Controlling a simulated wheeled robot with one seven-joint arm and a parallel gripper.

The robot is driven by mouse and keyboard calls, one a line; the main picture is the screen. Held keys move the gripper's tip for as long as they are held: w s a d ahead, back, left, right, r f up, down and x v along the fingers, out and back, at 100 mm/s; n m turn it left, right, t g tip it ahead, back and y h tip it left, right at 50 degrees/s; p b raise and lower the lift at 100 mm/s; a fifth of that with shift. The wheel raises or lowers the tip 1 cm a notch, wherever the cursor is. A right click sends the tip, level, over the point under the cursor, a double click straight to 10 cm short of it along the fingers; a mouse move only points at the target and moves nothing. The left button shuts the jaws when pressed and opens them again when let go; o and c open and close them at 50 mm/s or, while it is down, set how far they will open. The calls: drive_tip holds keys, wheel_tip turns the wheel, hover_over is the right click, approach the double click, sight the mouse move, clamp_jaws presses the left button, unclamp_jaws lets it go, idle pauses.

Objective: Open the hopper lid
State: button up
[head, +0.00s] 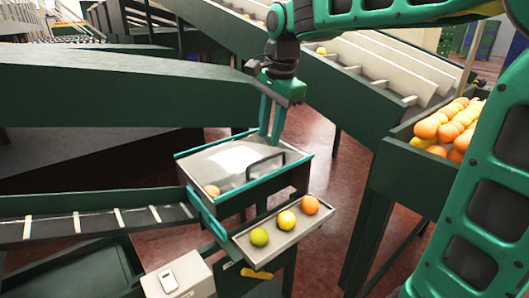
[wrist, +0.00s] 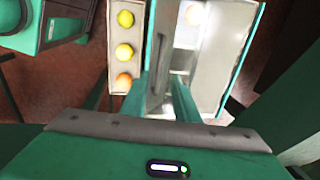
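The hopper (head: 228,205) is a dark box with a teal rim near the middle of the head view. A pale, shiny surface with a black bar handle (head: 265,162) shows at its top; I cannot tell how far the lid is closed. An orange (head: 212,190) shows at the hopper's front left corner. My gripper (head: 270,138) points down over the hopper, its two teal fingers apart, close to the handle. In the wrist view, my gripper (wrist: 164,82) has a gap between its fingers and is over the hopper's near side. Contact with the handle cannot be made out.
A tray (head: 262,252) with green, yellow and orange fruit sits at the hopper's front right. A conveyor (head: 90,224) runs in from the left. A white box (head: 190,282) stands in front. A bin of oranges (head: 405,165) is at the right, and a sloped chute (head: 340,85) lies behind.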

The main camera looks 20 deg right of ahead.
sight(267, 160)
drive_tip(key=f, duration=0.4)
drive_tip(key=w+f, duration=0.1)
drive_tip(key=f, duration=0.1)
drive_tip(key=shift+w+a+f, duration=0.1)
drive_tip(key=shift+a+f, duration=0.05)
drive_tip(key=shift+f, duration=0.15)
drive_tip(key=shift+c, duration=0.7)
clamp_jaws()
